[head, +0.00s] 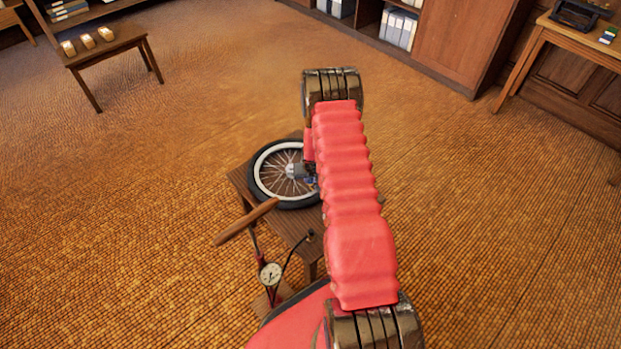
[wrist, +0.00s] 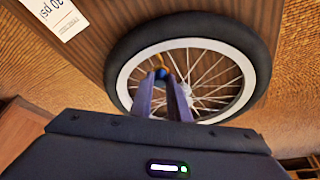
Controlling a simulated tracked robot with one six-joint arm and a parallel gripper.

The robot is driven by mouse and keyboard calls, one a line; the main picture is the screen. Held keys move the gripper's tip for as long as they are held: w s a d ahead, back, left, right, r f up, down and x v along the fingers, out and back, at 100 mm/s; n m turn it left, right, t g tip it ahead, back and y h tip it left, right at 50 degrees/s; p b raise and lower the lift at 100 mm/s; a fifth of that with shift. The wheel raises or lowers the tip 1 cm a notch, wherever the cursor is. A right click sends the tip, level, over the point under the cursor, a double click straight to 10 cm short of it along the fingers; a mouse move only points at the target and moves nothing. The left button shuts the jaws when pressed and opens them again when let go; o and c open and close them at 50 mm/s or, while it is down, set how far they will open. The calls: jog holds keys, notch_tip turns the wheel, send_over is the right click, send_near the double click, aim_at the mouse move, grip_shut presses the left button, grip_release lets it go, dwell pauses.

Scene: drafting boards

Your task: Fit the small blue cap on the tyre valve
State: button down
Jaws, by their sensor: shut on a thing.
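The wheel, with a black tyre (head: 259,194) and pale rim, lies on a small wooden table under my arm. The tyre (wrist: 258,75) and its spokes fill the middle of the wrist view. My gripper (wrist: 164,77) is shut on the small blue cap (wrist: 160,72), which shows at the fingertips inside the rim. A small yellowish piece (wrist: 157,59), perhaps the tyre valve, shows just beyond the cap. I cannot tell whether the two touch. In the head view a blue spot (head: 309,181) shows beside my gripper, and my arm hides part of the wheel.
A pump with a wooden handle (head: 246,222) and a round gauge (head: 270,273) stands at the table's near side. A white printed card (wrist: 60,14) lies beside the tyre. A side table (head: 105,50) with several small blocks is far left. Open floor surrounds the wheel's table.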

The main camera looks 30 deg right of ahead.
jog(key=c, duration=1.6)
grip_release()
jog(key=shift+v, duration=6.8)
